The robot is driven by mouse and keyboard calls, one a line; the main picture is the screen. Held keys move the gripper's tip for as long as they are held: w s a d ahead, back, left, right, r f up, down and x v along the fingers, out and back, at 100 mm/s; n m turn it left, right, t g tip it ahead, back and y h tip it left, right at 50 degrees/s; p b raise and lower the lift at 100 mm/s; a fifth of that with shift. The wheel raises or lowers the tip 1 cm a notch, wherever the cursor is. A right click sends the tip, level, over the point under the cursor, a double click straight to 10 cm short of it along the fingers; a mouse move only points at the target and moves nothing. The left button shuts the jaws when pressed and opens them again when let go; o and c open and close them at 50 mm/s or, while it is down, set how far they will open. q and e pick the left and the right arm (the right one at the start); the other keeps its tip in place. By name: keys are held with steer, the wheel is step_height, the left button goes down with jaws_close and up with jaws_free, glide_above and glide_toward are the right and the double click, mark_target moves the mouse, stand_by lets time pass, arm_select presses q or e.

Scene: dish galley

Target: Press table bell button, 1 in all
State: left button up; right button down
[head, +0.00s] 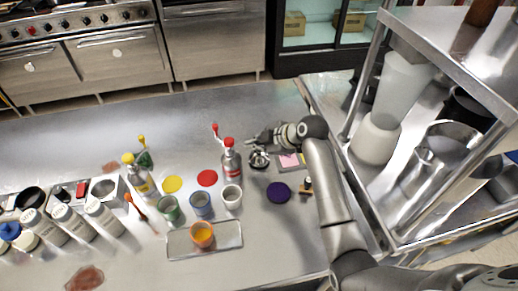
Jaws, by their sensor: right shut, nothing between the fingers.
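The table bell (259,160) is a small round silver and dark thing on the steel counter, right of the red-capped bottle. My right arm reaches in from the lower right. Its gripper (254,139) points left, just beyond the bell in the picture, and is shut with nothing in it. I cannot tell whether it touches the bell or how high it is above the counter. The bell's button is too small to make out. My left gripper is not in view.
A red-capped bottle (231,160) stands close left of the bell. A pink pad (289,160) and a purple disc (278,192) lie to its right and front. Several cups and a tray (178,246) are at front left. A steel shelf rack (452,50) borders the right.

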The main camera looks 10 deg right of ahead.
mark_target(258, 153)
stand_by(0.3)
steer(key=shift+r+p, duration=0.9)
steer(key=shift+p, duration=0.05)
step_height(258, 153, up, 5)
steer(key=p, duration=0.4)
steer(key=shift+d+f, duration=0.1)
stand_by(0.6)
